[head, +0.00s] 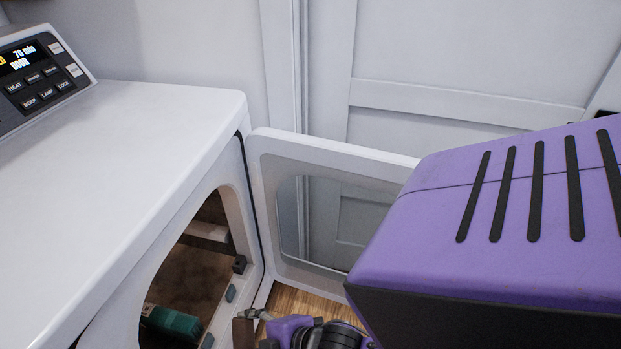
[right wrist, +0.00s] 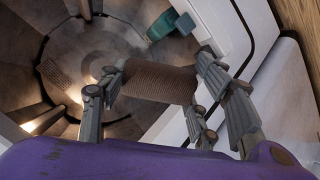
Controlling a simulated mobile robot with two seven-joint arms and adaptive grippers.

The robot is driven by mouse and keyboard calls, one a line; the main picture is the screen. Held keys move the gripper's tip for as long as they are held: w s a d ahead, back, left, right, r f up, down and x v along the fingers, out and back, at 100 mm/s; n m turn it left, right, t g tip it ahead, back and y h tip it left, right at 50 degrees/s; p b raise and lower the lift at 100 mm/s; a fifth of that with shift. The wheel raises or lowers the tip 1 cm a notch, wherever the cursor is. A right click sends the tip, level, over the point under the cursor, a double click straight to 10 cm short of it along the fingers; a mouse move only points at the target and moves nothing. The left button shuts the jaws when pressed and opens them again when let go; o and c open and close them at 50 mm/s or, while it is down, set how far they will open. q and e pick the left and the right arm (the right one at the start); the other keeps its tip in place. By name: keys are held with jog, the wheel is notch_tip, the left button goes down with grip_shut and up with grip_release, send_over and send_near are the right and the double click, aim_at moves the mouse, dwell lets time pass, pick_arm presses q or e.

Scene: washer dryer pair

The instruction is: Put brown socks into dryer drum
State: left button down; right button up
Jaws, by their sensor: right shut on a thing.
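The brown socks (right wrist: 160,82) are a ribbed brown bundle between the fingers of my right gripper (right wrist: 158,88) in the right wrist view. The gripper is shut on them, in front of the dryer opening. In the head view the socks (head: 243,334) show at the bottom edge, by the right side of the opening, and most of the gripper is cut off. The dryer drum (right wrist: 75,55) lies behind the socks in the wrist view. It also shows dark brown inside the opening in the head view (head: 190,275). My left gripper is out of view.
The dryer door (head: 265,215) stands open to the right of the opening, close to my right arm. A teal object (head: 172,323) lies low in the opening; it also shows at the rim in the wrist view (right wrist: 162,26). The white dryer top (head: 110,130) is clear.

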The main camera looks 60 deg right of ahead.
jog(key=s+d+f+n+t+y+b, duration=0.1)
jog(key=s+d+f+t+y+b, duration=0.1)
jog(key=s+d+f+b, duration=0.25)
jog(key=s+d+f+n+t+y+b, duration=0.1)
jog(key=s+d+f+b, duration=0.15)
jog(key=d+b, duration=0.45)
jog(key=w+r+x, duration=0.1)
jog(key=r+x, duration=0.2)
jog(key=x, duration=1.6)
jog(key=w+r+b+x, duration=0.1)
jog(key=r+x, duration=0.3)
jog(key=x, duration=1.6)
jog(key=shift+w, duration=0.6)
jog(key=shift+d, duration=0.1)
jog(key=o, duration=1)
